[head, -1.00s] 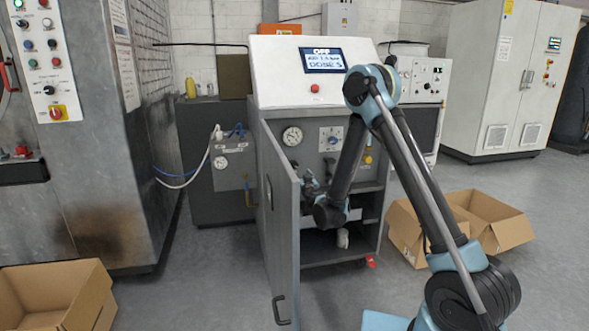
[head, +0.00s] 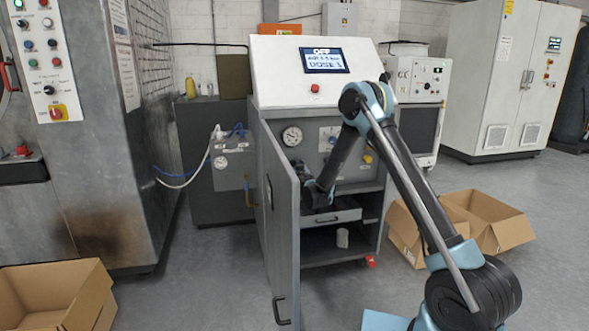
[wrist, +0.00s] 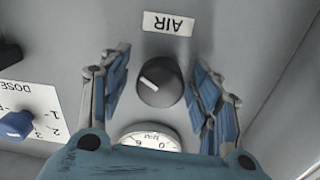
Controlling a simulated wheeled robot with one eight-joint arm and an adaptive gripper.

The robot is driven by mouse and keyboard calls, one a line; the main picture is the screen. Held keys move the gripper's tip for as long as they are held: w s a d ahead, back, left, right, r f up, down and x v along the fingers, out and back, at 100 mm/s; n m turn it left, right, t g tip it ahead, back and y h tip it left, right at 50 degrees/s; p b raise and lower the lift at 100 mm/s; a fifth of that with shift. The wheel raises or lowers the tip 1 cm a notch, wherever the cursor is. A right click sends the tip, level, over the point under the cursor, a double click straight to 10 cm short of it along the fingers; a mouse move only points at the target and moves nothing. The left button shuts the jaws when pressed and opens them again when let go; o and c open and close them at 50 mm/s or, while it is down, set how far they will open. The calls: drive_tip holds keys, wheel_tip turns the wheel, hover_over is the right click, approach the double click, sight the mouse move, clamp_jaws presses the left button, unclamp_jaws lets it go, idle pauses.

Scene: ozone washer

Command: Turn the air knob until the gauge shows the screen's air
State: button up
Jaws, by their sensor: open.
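The black air knob (wrist: 160,82) has a white pointer line and sits below an upside-down AIR label (wrist: 169,23) in the wrist view. My gripper (wrist: 159,72) is open, with one blue-padded finger on each side of the knob. I see gaps between the fingers and the knob. The gauge (wrist: 150,138) shows partly behind my gripper's body, and its needle cannot be made out. A round gauge (head: 292,136) shows on the cabinet front in the head view. The screen (head: 325,60) reads OFF, an AIR value in bar with unclear digits, and DOSE 5. My fingers are hidden in the head view.
The cabinet door (head: 281,230) stands open at the left of my wrist. A blue dose knob (wrist: 18,124) sits beside the gauge in the wrist view. A red button (head: 315,88) is under the screen. Cardboard boxes (head: 58,296) lie on the floor on both sides.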

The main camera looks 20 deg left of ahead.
drive_tip(key=shift+c, duration=0.4)
drive_tip(key=c, duration=1)
drive_tip(key=shift+n, duration=0.7)
drive_tip(key=o, duration=1.1)
drive_tip(key=v, duration=1.2)
drive_tip(key=shift+f, duration=0.1)
